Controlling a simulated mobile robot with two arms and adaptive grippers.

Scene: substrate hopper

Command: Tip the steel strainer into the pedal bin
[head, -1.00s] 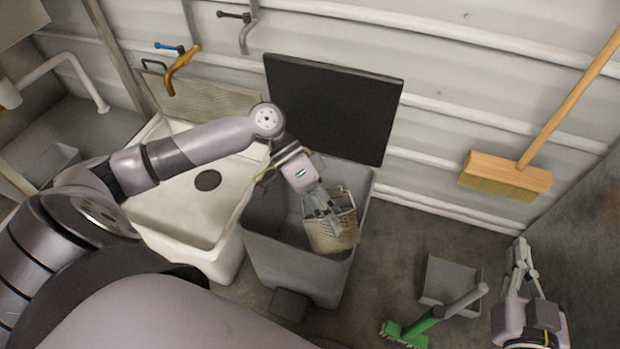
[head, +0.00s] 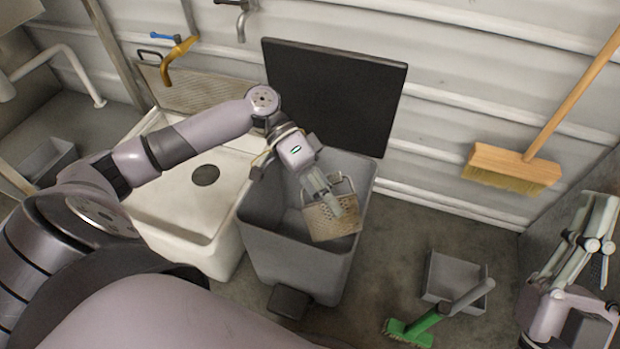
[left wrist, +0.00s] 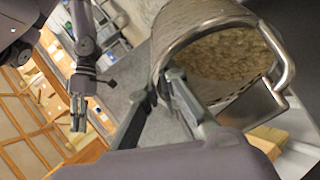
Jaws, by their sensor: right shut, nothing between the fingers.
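The steel strainer (head: 332,218) is a perforated metal basket, tilted over the mouth of the grey pedal bin (head: 292,262). In the left wrist view the strainer (left wrist: 192,22) has a shiny rim and handle, with pale granular material inside. My left gripper (head: 333,205) is shut on the strainer's rim; its fingers (left wrist: 165,95) show at the wall in the left wrist view. The bin's black lid (head: 333,95) stands open against the wall. My right gripper (head: 600,215) is shut and empty at the right edge, apart from the strainer and bin.
A white sink (head: 185,205) stands left of the bin, with a brass tap (head: 178,58) above. A broom (head: 512,168) leans on the wall. A dustpan (head: 455,277) and green brush (head: 412,330) are on the floor to the right.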

